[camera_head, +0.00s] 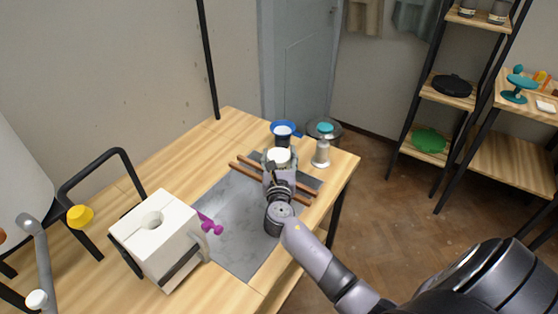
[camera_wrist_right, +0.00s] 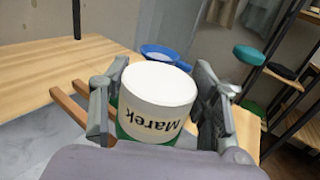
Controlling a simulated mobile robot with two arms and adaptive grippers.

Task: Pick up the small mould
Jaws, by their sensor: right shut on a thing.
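A white round piece (camera_wrist_right: 160,85) with a green lower part and the dark letters "Marek" fills the middle of the right wrist view. The letters appear upside down. I take it for the small mould, but its underside is hidden. Its white top (camera_head: 279,155) also shows in the head view, at the far end of my right arm. My right gripper (camera_head: 277,172) is shut on it, with one finger at each side. I cannot tell whether it is lifted clear of the surface. My left gripper is out of view.
A big white block mould (camera_head: 155,232) with a dark strap stands at the left, beside a purple tool (camera_head: 209,224). Wooden sticks (camera_head: 247,171) lie near the held piece. The grey slab's (camera_head: 235,220) middle is clear.

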